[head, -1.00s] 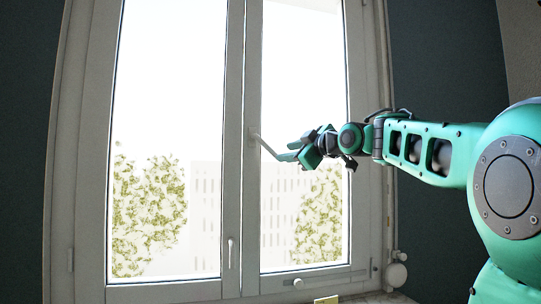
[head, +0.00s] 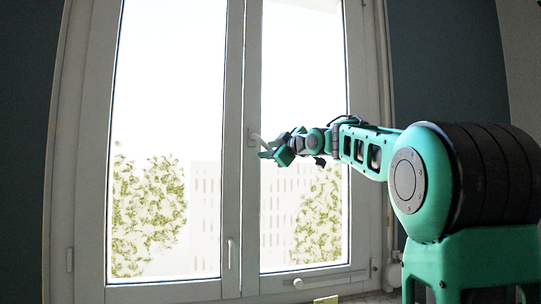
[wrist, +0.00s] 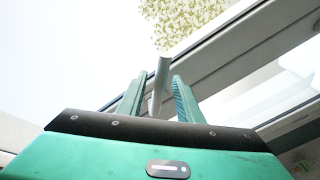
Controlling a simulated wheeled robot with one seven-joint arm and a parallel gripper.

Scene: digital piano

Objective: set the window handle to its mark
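The window handle (head: 256,139) is pale grey and sits on the middle post of the window (head: 237,100). It slants down to the right, and its free end is partly hidden by my gripper (head: 266,152). In the wrist view the handle (wrist: 159,82) stands between the two green fingers of my gripper (wrist: 159,98). The fingers are apart, one on each side of the handle, with narrow gaps showing. I cannot make out the mark in either view.
A smaller lever (head: 230,252) is low on the left sash. A round knob (head: 298,284) is on the bottom rail, and a small yellowish block (head: 326,300) is below it. Glass panes lie close behind my gripper. A dark wall (head: 445,70) is on the right.

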